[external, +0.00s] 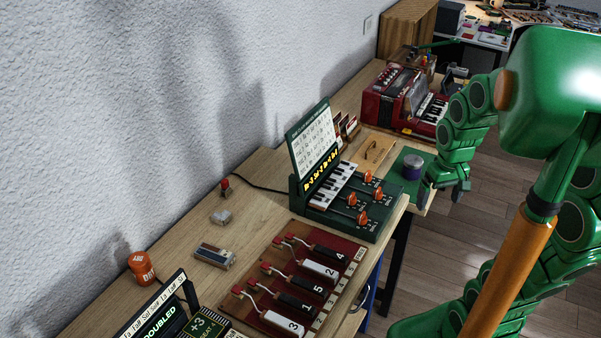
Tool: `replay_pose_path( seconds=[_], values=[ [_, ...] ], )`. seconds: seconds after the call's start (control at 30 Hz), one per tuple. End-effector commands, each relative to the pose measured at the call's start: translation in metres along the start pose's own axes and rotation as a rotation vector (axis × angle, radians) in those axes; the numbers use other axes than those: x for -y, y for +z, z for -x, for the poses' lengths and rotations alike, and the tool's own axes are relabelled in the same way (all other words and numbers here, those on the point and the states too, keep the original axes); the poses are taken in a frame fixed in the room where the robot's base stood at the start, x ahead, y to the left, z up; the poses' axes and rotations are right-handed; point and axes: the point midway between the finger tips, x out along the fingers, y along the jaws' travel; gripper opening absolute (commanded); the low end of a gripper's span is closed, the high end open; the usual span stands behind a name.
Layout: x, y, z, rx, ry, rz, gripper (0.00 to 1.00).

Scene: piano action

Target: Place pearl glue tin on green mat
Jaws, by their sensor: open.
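A small round tin with a dark purple-grey top and a paler side (413,166), which looks like the pearl glue tin, stands upright on the green mat (399,164). The mat lies near the front edge of the bench, past the dark green keyboard box. My gripper (441,189) is open and empty. It is just right of the tin, at the bench edge, and appears apart from it. Part of the mat's right side is hidden by my gripper.
A red accordion (397,97) stands behind the mat. A wooden board with a dark fitting (374,150) lies left of it. The dark green keyboard box (345,195) and a red lever board (300,275) stand nearer the camera.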

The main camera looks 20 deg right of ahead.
Motion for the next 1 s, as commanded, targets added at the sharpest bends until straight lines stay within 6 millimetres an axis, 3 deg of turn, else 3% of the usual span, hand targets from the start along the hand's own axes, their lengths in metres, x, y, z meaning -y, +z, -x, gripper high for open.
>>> replay_pose_path(
  seconds=[0.2, 0.4, 0.57, 1.0],
  values=[
    [0.010, 0.071, 0.021, 0.108, 0.010, 0.001, 1.00],
    [0.013, 0.113, 0.031, 0.172, 0.017, -0.004, 1.00],
    [0.014, 0.122, 0.034, 0.187, 0.018, -0.005, 1.00],
    [0.014, 0.123, 0.033, 0.190, 0.018, -0.005, 1.00]
  ],
)
